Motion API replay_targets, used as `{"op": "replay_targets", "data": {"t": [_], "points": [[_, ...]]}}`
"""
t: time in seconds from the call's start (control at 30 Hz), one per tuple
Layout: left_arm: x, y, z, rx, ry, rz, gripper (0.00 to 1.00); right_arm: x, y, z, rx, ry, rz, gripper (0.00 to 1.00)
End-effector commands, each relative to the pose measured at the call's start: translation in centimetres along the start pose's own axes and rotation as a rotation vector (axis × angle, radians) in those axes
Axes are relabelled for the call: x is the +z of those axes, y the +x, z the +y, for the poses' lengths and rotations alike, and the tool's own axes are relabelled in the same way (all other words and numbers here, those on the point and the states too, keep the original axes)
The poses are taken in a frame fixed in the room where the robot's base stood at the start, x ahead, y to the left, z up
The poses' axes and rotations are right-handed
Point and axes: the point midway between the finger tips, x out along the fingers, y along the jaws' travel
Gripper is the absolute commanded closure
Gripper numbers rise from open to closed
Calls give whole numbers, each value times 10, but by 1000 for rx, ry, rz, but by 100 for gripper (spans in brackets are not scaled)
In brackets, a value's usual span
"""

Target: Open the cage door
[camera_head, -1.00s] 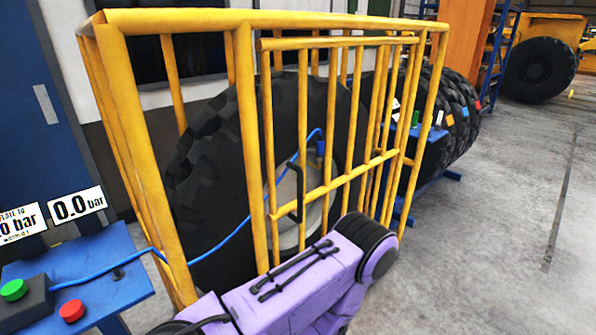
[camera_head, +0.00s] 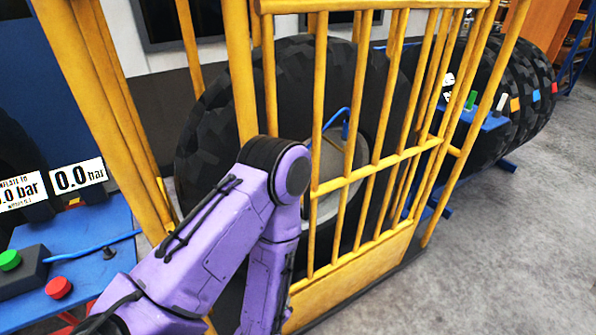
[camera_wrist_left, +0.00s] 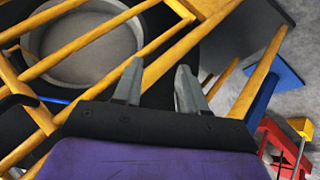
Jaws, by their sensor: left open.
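The yellow barred cage door (camera_head: 355,277) stands in the front of the yellow cage (camera_head: 241,85) and looks closed, in line with the cage front. My purple left arm crosses in front of its left side in the head view and hides the area of its handle. My left gripper (camera_wrist_left: 158,78) shows in the left wrist view with its two grey fingers apart and nothing between them. Yellow bars lie beyond the fingertips. A short dark bar (camera_wrist_left: 18,101), possibly the door handle, is at the left edge of that view. My right gripper is not in view.
A large black tyre (camera_head: 225,125) stands inside the cage. A blue table (camera_head: 82,262) with green and red buttons and pressure displays (camera_head: 78,177) is at the left. More tyres (camera_head: 520,75) stand to the right. Grey floor (camera_head: 500,240) is clear at the right front.

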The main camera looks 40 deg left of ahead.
Motion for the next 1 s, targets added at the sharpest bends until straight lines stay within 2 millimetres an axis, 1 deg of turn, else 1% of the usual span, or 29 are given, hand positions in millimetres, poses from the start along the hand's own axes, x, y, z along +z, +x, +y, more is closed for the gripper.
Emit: {"op": "replay_targets", "data": {"t": [0.03,0.07,0.1,0.17,0.2,0.3,0.4,0.47,0.57,0.67,0.7,0.73,0.9,1.0], "points": [[-11,-15,53,131,-287,34,59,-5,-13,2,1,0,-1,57],[-18,-24,80,213,-482,44,59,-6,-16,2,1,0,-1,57],[-28,-37,114,324,-737,41,59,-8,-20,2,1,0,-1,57],[-44,-59,157,481,-1093,4,59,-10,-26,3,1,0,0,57],[-54,-74,180,575,-1307,-36,59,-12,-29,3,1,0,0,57],[-74,-107,219,758,-1724,-162,59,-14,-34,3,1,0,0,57],[-86,-126,237,863,-1966,-264,59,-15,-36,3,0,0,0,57],[-89,-130,242,893,-2037,-298,59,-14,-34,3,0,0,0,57],[-93,-122,245,909,-2073,-315,59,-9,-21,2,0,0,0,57],[-100,-106,251,908,-2075,-315,59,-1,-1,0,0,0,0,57],[-109,-108,265,904,-2069,-312,59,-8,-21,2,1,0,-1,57],[-114,-104,270,903,-2067,-311,59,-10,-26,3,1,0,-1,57],[-130,-77,287,900,-2062,-311,59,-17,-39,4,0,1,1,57],[-136,-66,293,900,-2063,-311,59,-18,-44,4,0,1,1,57]]}}
